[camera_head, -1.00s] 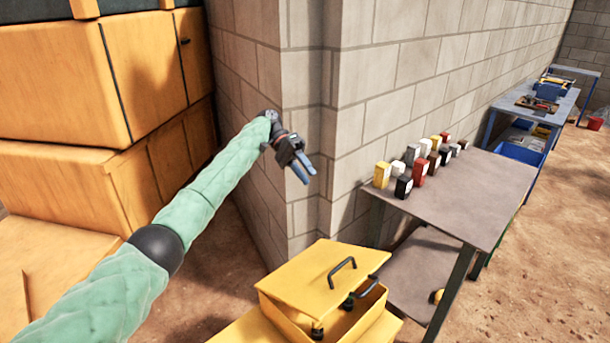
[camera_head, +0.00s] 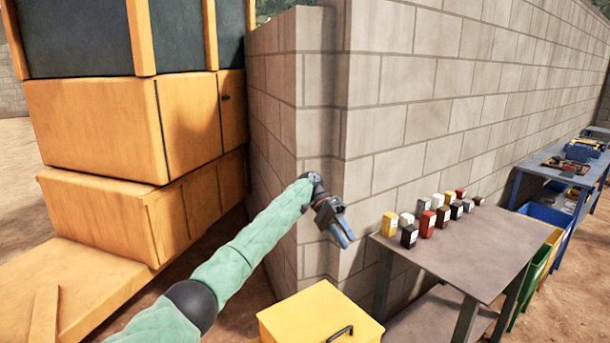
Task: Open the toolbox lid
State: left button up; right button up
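The yellow toolbox (camera_head: 306,314) is at the bottom edge of the head view. Only the top of its lid and part of a black handle (camera_head: 340,334) show; its front and lower part are cut off by the frame. My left gripper (camera_head: 344,238) is up and beyond the toolbox, in front of the block wall, well apart from the lid. Its blue fingers point down and to the right and hold nothing that I can see. The gap between them is too small to judge. My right gripper is not in view.
A grey table (camera_head: 465,250) with several small coloured boxes stands to the right of the toolbox. The grey block wall (camera_head: 430,110) runs behind. Large orange machinery (camera_head: 140,130) fills the left. A blue workbench (camera_head: 545,177) and a green bin (camera_head: 535,275) are farther right.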

aim_at(323, 322)
jog(key=k+l, duration=0.7)
